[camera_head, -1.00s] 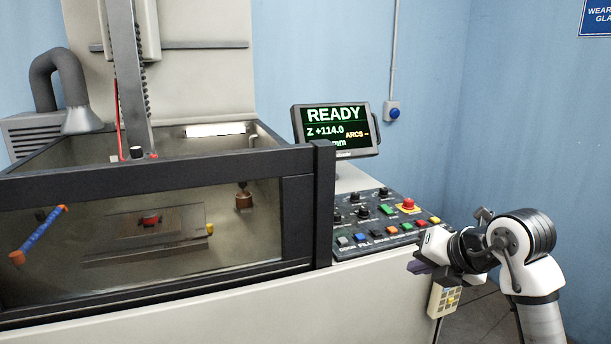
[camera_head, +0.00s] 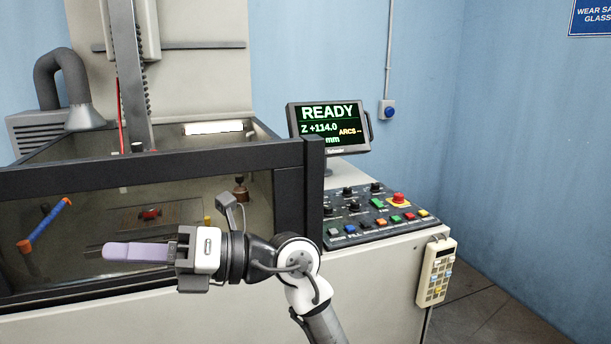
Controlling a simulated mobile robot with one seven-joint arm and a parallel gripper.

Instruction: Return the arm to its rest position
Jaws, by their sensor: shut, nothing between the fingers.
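My gripper (camera_head: 108,252) is shut with nothing between its purple-grey fingers. It points left in front of the machine tank's window. My arm reaches up from the bottom middle of the view, bent at the wrist joint. My gripper hides part of the tank's lower front rail and part of the window.
The tank (camera_head: 160,180) has a dark frame and holds a plate with a red part and a blue rod with orange ends (camera_head: 45,226). The control panel (camera_head: 375,215) and READY screen (camera_head: 329,128) stand right of it. A handheld pendant (camera_head: 436,272) hangs at the machine's right corner.

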